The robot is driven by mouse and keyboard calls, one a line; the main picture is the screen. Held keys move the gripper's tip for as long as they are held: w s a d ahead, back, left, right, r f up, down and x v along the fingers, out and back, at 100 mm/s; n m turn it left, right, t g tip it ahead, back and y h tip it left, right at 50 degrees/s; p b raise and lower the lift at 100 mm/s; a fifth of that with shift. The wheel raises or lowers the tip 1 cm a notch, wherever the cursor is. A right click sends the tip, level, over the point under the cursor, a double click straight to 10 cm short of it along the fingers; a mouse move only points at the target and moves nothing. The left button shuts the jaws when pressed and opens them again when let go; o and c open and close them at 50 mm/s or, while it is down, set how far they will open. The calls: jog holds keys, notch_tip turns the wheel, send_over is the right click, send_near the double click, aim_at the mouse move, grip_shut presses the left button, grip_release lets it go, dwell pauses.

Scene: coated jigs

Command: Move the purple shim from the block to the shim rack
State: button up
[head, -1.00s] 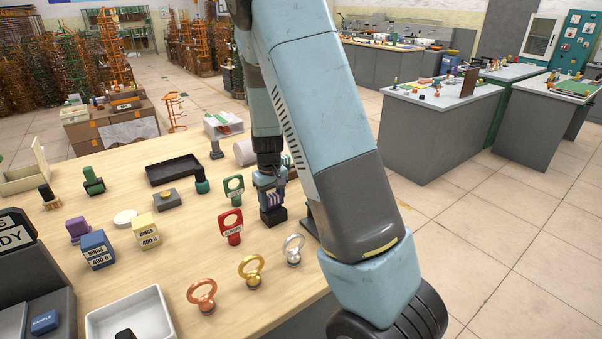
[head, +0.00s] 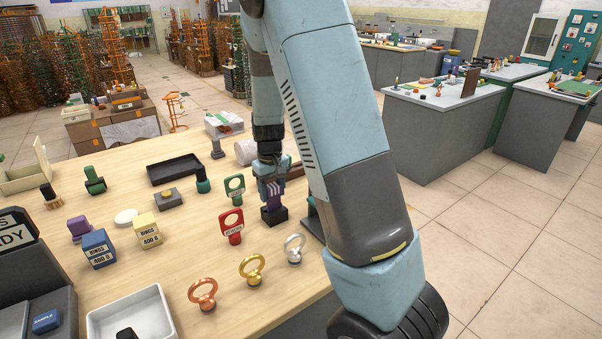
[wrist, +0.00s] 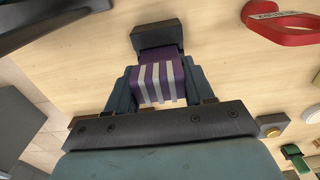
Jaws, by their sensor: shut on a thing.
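The purple shim (head: 274,201), with white stripes, is upright between the fingers of my gripper (head: 271,187). In the wrist view, my gripper (wrist: 158,88) is shut on the shim (wrist: 170,70), one finger on each side. The dark block (head: 274,217) is directly under the shim on the wooden table; it also shows in the wrist view (wrist: 157,35). I cannot tell whether the shim's lower end is still in the block or just clear. I cannot pick out the shim rack with certainty; my arm hides part of the table's right side.
A red ring-handled piece (head: 232,229) and a green one (head: 234,189) stand close left of the block. Silver (head: 294,250), gold (head: 252,271) and copper (head: 203,295) rings stand in front. A black tray (head: 175,170) lies farther back. Bare table lies between several items at left.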

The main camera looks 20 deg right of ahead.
aim_at(272, 184)
jog(key=shift+r, duration=1.7)
